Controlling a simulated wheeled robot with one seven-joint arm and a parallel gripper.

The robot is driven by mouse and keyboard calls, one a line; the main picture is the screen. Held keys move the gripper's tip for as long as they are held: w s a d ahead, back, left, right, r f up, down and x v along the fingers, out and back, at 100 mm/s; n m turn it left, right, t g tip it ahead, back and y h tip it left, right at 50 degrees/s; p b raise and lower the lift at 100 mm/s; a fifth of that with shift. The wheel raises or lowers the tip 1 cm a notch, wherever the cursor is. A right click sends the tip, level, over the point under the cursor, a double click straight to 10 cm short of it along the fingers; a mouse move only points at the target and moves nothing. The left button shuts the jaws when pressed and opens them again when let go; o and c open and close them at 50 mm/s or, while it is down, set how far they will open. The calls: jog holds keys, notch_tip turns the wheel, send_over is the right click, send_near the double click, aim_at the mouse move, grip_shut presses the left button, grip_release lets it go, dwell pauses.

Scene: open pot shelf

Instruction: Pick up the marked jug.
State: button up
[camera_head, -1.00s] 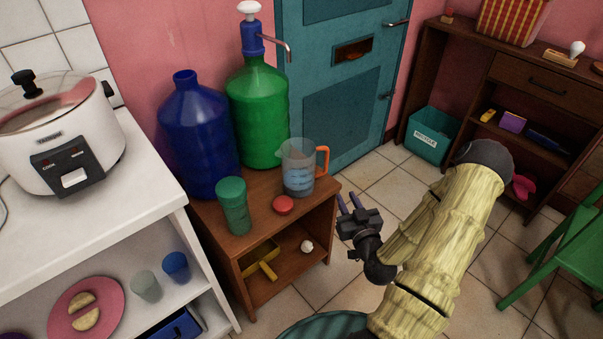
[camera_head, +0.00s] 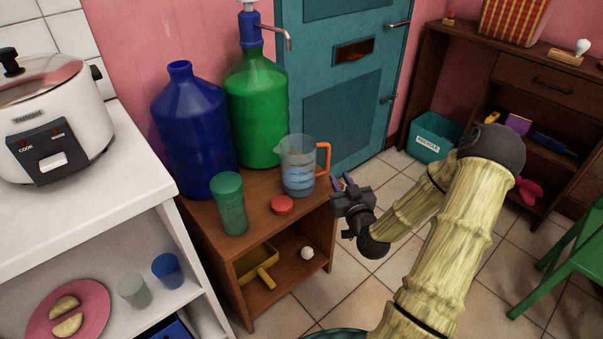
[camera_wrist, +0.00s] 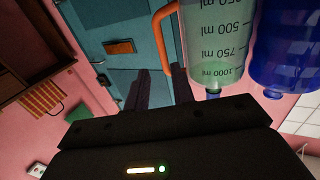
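The clear measuring jug (camera_head: 298,172) has printed volume marks and an orange handle facing right. It stands upright on the right part of the small brown shelf unit's top (camera_head: 262,187). My gripper (camera_head: 342,182) is just right of the jug and its handle, apart from it, with its fingers pointing up and a little left. The wrist view is upside down.
Blue (camera_head: 192,135) and green (camera_head: 256,110) water bottles stand behind, the green one with a pump. The teal door (camera_head: 345,95) is behind. Floor right of the unit is clear.

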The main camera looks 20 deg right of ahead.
aim_at(328, 160)
jog(key=w+b, duration=0.1)
jog(key=w, duration=0.4)
jog(key=shift+w+d, duration=0.15)
jog(key=shift+d, duration=0.05)
jog(key=w+b, duration=0.1)
jog(key=w, duration=0.4)
jog(key=shift+w+d+b, duration=0.1)
jog(key=shift+b, duration=0.3)
grip_shut()
